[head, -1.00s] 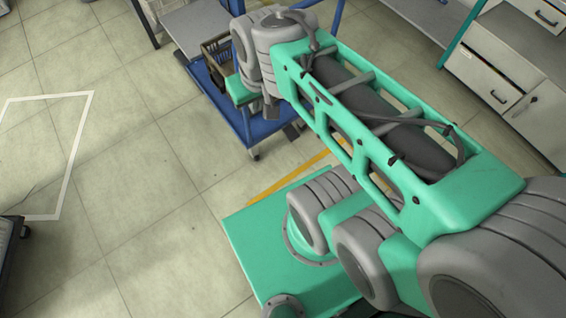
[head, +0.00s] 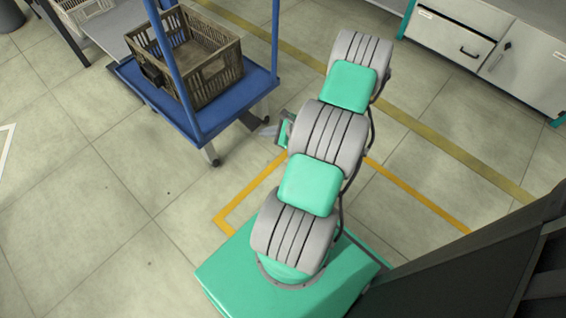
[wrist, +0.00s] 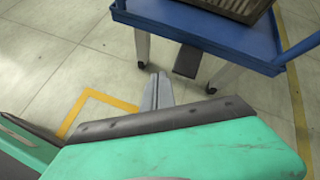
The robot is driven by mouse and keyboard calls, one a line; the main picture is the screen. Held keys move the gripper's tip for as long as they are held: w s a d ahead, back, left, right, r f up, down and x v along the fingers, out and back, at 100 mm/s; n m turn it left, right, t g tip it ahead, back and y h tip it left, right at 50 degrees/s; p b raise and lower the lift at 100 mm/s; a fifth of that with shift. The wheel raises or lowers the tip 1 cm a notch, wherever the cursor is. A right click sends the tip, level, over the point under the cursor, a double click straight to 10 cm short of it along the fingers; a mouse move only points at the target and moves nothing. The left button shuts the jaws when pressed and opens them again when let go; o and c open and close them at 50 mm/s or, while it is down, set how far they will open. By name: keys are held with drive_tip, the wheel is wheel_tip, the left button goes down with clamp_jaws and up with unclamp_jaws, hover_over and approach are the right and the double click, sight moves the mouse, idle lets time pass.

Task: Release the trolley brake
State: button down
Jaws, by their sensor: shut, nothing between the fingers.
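The blue trolley (head: 190,125) stands at upper left in the head view, and its deck edge (wrist: 200,38) crosses the top of the wrist view. A dark flat pedal (wrist: 188,61), which looks like the brake, sticks out low beneath the deck. It also shows by the trolley's near right side in the head view (head: 252,122). Whether it is up or down I cannot tell. My gripper (wrist: 158,78) has its grey fingers together and empty, just left of the pedal and apart from it in the picture.
A brown crate (head: 205,80) sits on the trolley between blue posts. Casters (head: 211,157) carry the trolley. Yellow tape (head: 245,195) marks the floor near my base. Drawer cabinets (head: 470,40) stand at upper right. The floor at left is clear.

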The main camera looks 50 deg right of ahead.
sight(256, 125)
drive_tip(key=s+d+f+m+t+h+b, duration=0.2)
drive_tip(key=s+d+f+m+h+b, duration=0.15)
drive_tip(key=f+m, duration=0.5)
drive_tip(key=shift+n+y, duration=0.45)
drive_tip(key=shift+n, duration=0.3)
drive_tip(key=w, duration=0.4)
drive_tip(key=w+f+b, duration=0.1)
drive_tip(key=w, duration=0.8)
drive_tip(key=shift+w+f, duration=0.15)
drive_tip(key=shift+w, duration=0.05)
drive_tip(key=shift+w+r, duration=0.2)
drive_tip(key=shift+d, duration=0.2)
drive_tip(key=shift+r, duration=0.2)
drive_tip(key=shift+r+p, duration=0.3)
drive_tip(key=shift+r, duration=0.05)
drive_tip(key=shift+s+a+f, duration=0.1)
drive_tip(key=shift+a+f, duration=0.05)
drive_tip(key=s+f, duration=0.1)
drive_tip(key=s, duration=1.1)
drive_tip(key=shift+s+f+p, duration=0.2)
drive_tip(key=shift+f+p, duration=0.05)
drive_tip(key=shift+p, duration=0.15)
